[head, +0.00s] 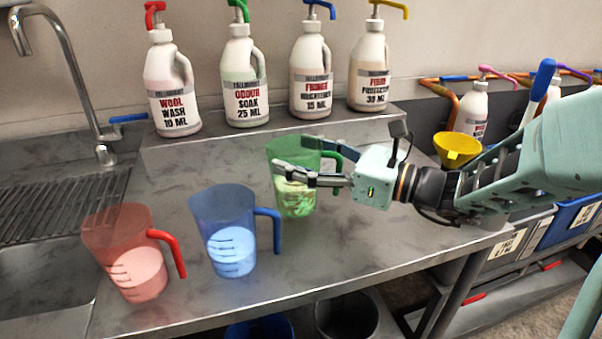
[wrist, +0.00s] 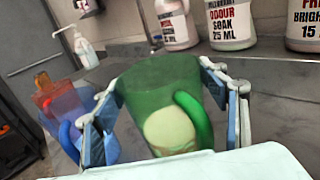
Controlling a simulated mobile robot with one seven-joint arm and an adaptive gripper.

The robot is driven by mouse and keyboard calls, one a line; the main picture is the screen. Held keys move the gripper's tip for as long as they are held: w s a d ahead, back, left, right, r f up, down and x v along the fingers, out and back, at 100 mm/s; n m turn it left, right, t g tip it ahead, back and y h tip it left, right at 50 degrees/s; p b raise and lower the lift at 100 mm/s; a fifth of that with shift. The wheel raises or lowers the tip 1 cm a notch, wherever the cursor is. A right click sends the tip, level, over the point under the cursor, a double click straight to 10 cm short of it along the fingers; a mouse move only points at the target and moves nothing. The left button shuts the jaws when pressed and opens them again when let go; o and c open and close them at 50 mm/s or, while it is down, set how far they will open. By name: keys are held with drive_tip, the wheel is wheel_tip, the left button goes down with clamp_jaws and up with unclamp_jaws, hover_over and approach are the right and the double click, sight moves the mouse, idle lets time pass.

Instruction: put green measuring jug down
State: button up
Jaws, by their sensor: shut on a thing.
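The green measuring jug (head: 294,199) is see-through and holds some pale liquid. It is upright over the metal counter (head: 330,243), right of the blue jug; I cannot tell whether its base touches the counter. My gripper (head: 281,161) reaches in from the right, its fingers shut around the jug's upper body. In the wrist view the green jug (wrist: 150,105) sits between both fingers, with its handle towards the camera.
The blue jug (head: 222,215) and red jug (head: 118,240) stand left on the counter. Several pump bottles (head: 241,85) stand on a raised shelf behind. A sink (head: 40,275) and tap lie far left, a yellow funnel (head: 456,148) right. Counter in front of the green jug is clear.

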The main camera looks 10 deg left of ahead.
drive_tip(key=shift+f+b, duration=0.7)
drive_tip(key=shift+f, duration=0.5)
drive_tip(key=shift+f, duration=0.1)
drive_tip(key=o, duration=2)
drive_tip(key=shift+d, duration=0.15)
drive_tip(key=p+v, duration=0.1)
drive_tip(key=v, duration=1.1)
drive_tip(key=shift+s+p, duration=0.1)
drive_tip(key=shift+p, duration=0.25)
